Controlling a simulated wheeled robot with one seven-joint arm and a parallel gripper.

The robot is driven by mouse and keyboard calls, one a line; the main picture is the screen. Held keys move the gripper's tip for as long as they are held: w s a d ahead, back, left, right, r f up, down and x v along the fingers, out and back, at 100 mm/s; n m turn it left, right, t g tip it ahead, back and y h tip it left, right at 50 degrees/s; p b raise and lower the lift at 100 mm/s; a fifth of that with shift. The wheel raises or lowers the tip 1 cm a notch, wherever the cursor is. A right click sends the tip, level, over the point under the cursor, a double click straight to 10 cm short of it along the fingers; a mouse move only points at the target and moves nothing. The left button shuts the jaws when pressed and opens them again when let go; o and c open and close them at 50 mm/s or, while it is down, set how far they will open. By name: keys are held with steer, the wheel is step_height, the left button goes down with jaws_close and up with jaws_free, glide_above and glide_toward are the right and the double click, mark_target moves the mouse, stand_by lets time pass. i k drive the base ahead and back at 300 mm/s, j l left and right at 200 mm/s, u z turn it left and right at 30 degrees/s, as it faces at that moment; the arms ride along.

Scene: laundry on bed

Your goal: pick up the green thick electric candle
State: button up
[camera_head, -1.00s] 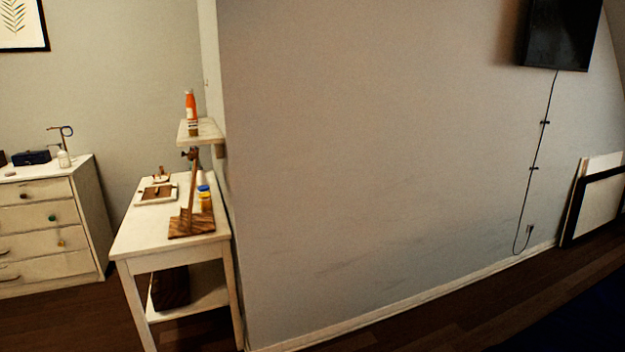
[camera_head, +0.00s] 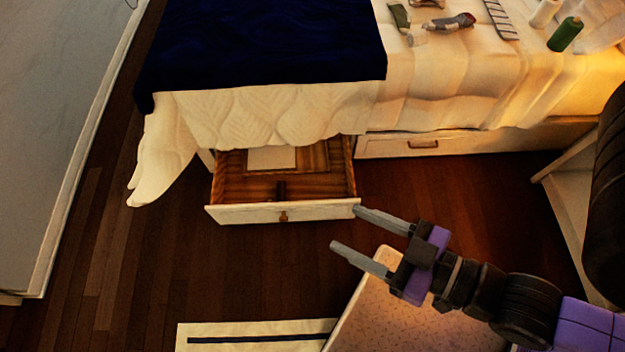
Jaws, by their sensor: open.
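A dark green cylinder (camera_head: 565,35) with a small tip at its upper end is at the upper right, on the cream bed cover (camera_head: 480,85); it matches the green thick electric candle. My gripper (camera_head: 345,227) is open and empty. It is over the floor in front of the bed, well below and to the left of the green cylinder in the picture. Its two grey fingers point left, the upper tip close to the right front corner of an open drawer.
The open drawer (camera_head: 284,213) juts from under the bed; a shut drawer (camera_head: 420,145) is beside it. Several small items lie on the bed near a grey-red object (camera_head: 449,23). A dark blue blanket (camera_head: 270,40) covers the left part. A pale board (camera_head: 385,310) stands below my gripper.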

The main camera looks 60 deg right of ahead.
mark_target(568, 30)
steer(key=k+z, duration=0.15)
steer(key=k, duration=0.25)
steer(key=k+l+z, duration=0.15)
steer(key=k, duration=0.25)
steer(key=z, duration=0.45)
steer(key=j+z, duration=0.1)
steer(key=z, duration=0.75)
steer(key=j+z, duration=0.15)
steer(key=z, duration=0.7)
steer(key=i+z, duration=0.15)
steer(key=i, duration=0.3)
steer(key=i+j+z, duration=0.2)
steer(key=i, duration=0.25)
steer(key=i+j+z, duration=0.15)
steer(key=i, duration=0.3)
